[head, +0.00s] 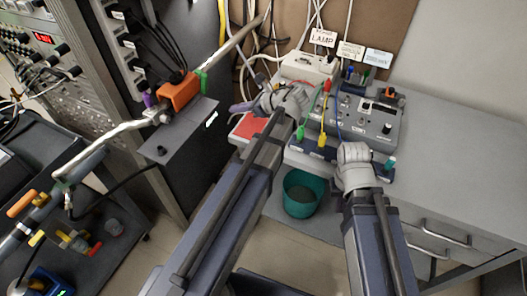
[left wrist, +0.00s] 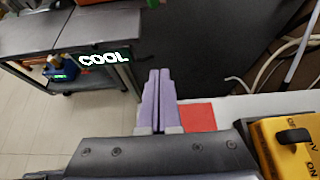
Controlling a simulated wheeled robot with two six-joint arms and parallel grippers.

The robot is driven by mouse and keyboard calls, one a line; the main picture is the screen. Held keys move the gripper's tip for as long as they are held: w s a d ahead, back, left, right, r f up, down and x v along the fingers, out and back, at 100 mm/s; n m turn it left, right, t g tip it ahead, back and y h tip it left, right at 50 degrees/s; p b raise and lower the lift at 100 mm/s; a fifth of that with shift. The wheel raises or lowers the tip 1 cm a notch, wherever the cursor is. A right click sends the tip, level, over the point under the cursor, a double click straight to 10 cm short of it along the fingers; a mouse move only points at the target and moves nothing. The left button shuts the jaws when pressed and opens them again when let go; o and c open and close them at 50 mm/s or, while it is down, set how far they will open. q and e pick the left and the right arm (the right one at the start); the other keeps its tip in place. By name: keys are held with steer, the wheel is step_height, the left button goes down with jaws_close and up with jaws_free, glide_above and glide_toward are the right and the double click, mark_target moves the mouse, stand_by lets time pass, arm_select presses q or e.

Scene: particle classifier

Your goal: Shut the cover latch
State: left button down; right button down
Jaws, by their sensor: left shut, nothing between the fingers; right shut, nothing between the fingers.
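I cannot pick out the cover latch with certainty in either view. My left gripper (head: 243,107) is over the left end of the grey bench, close to a red pad (head: 250,127). Its purple fingers also show in the left wrist view (left wrist: 157,100), pressed together and empty, with the red pad (left wrist: 198,117) just to their right. My right gripper (head: 353,153) is at the front of the grey instrument box (head: 365,122); its wrist hides the fingertips. An orange block (head: 180,92) sits on a metal pipe at the left, beside a green band.
A teal bin (head: 302,194) stands below the bench front. A dark rack (head: 75,75) and a cart with tools (head: 85,232) are at the left. A yellow box with a black handle (left wrist: 293,136) is close at the right in the left wrist view. Cables hang behind the bench.

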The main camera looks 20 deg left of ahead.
arm_select(q)
steer(key=r+p+v, duration=0.1)
steer(key=p+v, duration=0.3)
steer(key=v, duration=0.4)
steer(key=s+f+n+h, duration=0.1)
steer(key=f, duration=0.1)
steer(key=s+f+n+h, duration=0.1)
steer(key=f+n, duration=0.1)
steer(key=s+f+n+h+b, duration=0.1)
steer(key=f+n, duration=0.1)
steer(key=shift+s+d+f+h, duration=0.15)
steer(key=shift+s+d+h, duration=0.05)
steer(key=shift+s+h, duration=0.1)
steer(key=s+d+f+n+h, duration=0.4)
steer(key=f+n+h, duration=0.1)
steer(key=n, duration=0.3)
steer(key=shift+d+f, duration=0.2)
steer(key=shift+d, duration=0.15)
steer(key=s+d+r+p, duration=0.2)
steer(key=d, duration=0.3)
steer(key=s+d+r+n+h+p, duration=0.1)
steer(key=s+d+r+p, duration=0.2)
steer(key=d, duration=0.2)
steer(key=s+d+r+n+g+h+p, duration=0.1)
steer(key=s+d+r+p, duration=0.1)
steer(key=d, duration=0.3)
steer(key=shift+s+r+p, duration=0.25)
steer(key=shift+s+p, duration=0.3)
steer(key=shift+s, duration=0.15)
